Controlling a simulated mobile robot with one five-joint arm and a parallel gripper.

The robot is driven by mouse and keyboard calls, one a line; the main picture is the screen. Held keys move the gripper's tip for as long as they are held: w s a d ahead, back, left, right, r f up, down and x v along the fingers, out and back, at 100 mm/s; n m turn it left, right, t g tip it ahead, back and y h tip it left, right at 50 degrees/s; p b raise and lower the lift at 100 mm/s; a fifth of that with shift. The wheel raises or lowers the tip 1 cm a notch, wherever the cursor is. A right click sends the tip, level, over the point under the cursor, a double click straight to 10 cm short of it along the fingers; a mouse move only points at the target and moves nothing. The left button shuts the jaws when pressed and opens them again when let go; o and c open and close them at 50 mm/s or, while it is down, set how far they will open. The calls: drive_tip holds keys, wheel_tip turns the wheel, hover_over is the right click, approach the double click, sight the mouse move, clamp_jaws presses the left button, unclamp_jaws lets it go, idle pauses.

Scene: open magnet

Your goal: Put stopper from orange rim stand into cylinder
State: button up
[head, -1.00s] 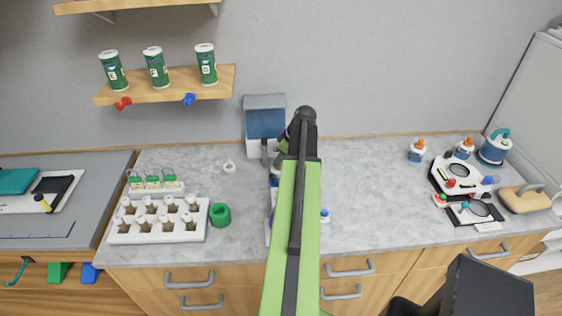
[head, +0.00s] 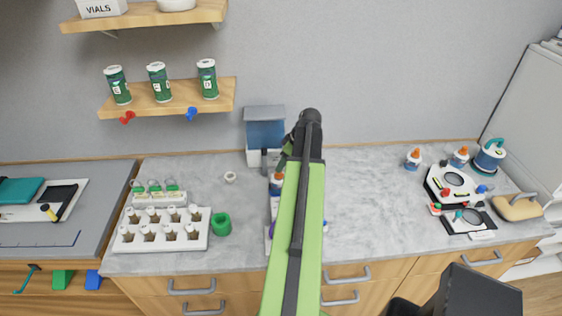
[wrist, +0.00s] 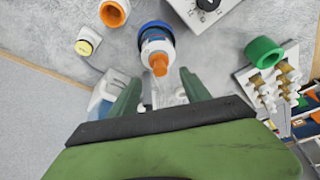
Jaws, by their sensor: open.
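My gripper (wrist: 162,98) is open in the wrist view, its two green fingers apart with nothing clearly held between them. A blue-and-white bottle with an orange tip (wrist: 158,52) stands just beyond the fingertips; it also shows beside my arm in the head view (head: 276,184). An orange-rimmed round holder (wrist: 114,12) is at the top of the wrist view, left of the bottle. A small white piece with a yellow band (wrist: 88,40) lies below it. I cannot clearly identify the stopper or the cylinder. Clear and white shapes near the fingers are partly hidden by my gripper.
In the head view, a white vial rack (head: 160,232) and a green ring-shaped cup (head: 221,223) stand on the left. A blue-and-white device (head: 265,132) is at the back wall. The counter right of my arm (head: 370,200) is mostly clear.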

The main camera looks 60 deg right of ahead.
drive_tip(key=p+v, duration=0.4)
drive_tip(key=v, duration=0.2)
drive_tip(key=shift+r+p, duration=0.3)
drive_tip(key=shift+r, duration=0.1)
drive_tip(key=shift+s, duration=0.15)
drive_tip(key=w+a+f+g+y, duration=0.1)
drive_tip(key=w+a, duration=0.8)
drive_tip(key=a, duration=0.4)
drive_tip(key=w+a+g, duration=0.2)
drive_tip(key=w+a, duration=0.8)
drive_tip(key=a, duration=0.4)
drive_tip(key=w+a+g+h, duration=0.1)
drive_tip(key=a, duration=3.1)
drive_tip(key=shift+w+f+m+g, duration=0.25)
drive_tip(key=shift+f+m+g, duration=0.05)
drive_tip(key=shift+f, duration=0.15)
